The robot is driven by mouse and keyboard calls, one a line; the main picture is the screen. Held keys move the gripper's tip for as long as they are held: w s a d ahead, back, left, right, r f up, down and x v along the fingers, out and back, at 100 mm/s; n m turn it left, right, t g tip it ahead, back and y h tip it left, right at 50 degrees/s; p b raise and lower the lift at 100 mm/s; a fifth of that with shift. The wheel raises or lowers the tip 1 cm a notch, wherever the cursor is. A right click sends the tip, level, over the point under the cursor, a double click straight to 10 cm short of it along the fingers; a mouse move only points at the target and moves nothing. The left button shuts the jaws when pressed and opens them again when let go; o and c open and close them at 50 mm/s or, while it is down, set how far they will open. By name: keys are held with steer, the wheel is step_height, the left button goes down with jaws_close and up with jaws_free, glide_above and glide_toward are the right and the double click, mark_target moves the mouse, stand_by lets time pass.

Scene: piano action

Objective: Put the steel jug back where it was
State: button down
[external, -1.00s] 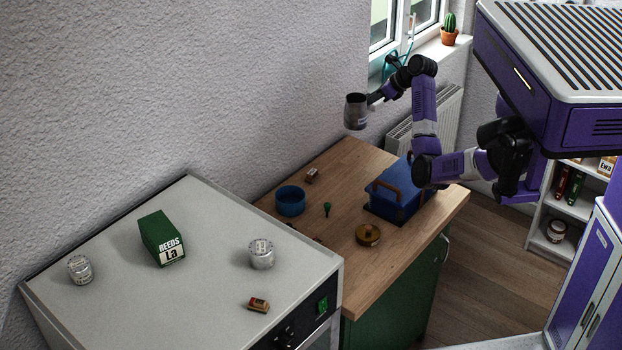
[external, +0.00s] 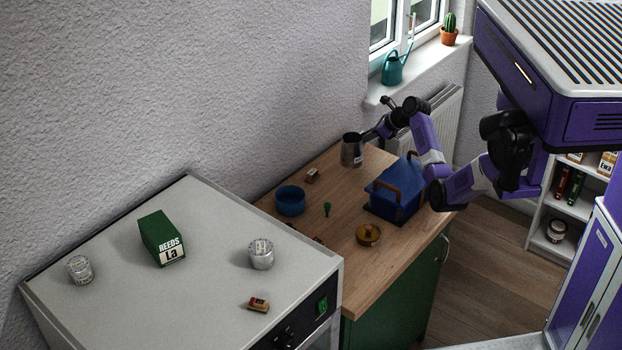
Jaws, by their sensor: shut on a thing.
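The steel jug (external: 351,151) is a grey metal vessel, upright at the far back of the wooden counter, near the wall. Its base looks at or very close to the counter top; I cannot tell whether it touches. My gripper (external: 369,136) is shut on the jug from its right side. The fingertips are small and dark here, and the exact grip on the jug is hard to see.
A blue box with brown handles (external: 396,190) stands right of the jug, near my arm. A blue bowl (external: 290,201), a small brown block (external: 312,176), a green item (external: 327,209) and a brown lidded pot (external: 368,235) stand nearer. The wooden counter (external: 340,270) has bare room in front.

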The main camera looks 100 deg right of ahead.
steer(key=shift+f, duration=2.05)
steer(key=c, duration=1.5)
jaws_free()
steer(key=shift+f, duration=0.15)
steer(key=v, duration=1.2)
